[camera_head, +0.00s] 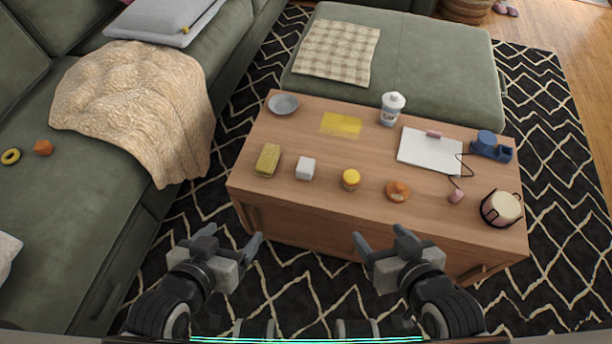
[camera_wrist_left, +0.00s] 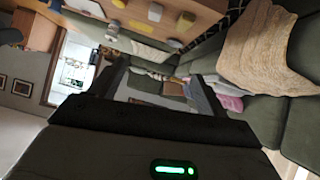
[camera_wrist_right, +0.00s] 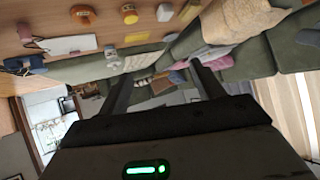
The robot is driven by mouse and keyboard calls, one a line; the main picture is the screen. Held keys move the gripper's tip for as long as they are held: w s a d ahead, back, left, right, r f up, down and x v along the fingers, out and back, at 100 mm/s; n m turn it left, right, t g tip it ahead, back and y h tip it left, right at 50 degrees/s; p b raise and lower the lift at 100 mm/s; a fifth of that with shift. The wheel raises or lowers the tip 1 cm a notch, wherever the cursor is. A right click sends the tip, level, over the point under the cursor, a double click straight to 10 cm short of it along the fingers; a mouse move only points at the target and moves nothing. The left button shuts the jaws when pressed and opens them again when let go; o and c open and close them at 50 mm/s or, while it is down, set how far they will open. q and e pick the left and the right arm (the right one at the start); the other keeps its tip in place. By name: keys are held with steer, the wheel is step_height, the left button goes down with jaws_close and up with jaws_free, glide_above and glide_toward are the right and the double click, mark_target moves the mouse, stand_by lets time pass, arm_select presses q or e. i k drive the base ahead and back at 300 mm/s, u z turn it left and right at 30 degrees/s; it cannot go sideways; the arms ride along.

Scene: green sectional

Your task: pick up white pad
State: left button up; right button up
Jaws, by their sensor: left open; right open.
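A flat white pad (camera_head: 431,152) lies on the right half of the wooden coffee table (camera_head: 330,206). A small pink piece rests at its far edge, and a dark cord runs by its right side. The pad also shows at the left of the right wrist view (camera_wrist_right: 68,45). A small white block (camera_head: 306,168) stands nearer the table's front. My left gripper (camera_head: 233,236) is open and empty before the table's front left. My right gripper (camera_head: 381,236) is open and empty before the table's front, nearer the pad but well apart from it.
Around the pad stand a white bottle (camera_head: 392,108), a blue holder (camera_head: 491,147), an orange item (camera_head: 397,190) and a drum-like cup (camera_head: 501,208). A yellow-lidded jar (camera_head: 351,179), yellow sponge (camera_head: 268,160), yellow sheet (camera_head: 341,124) and grey plate (camera_head: 283,104) are further left. The sofa flanks the left.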

mark_target(305, 168)
steer(key=z, duration=0.45)
steer(key=k, duration=0.55)
steer(key=z, duration=0.85)
steer(key=i, duration=0.9)
steer(key=u, duration=0.65)
steer(key=i, duration=0.35)
steer(key=u, duration=0.4)
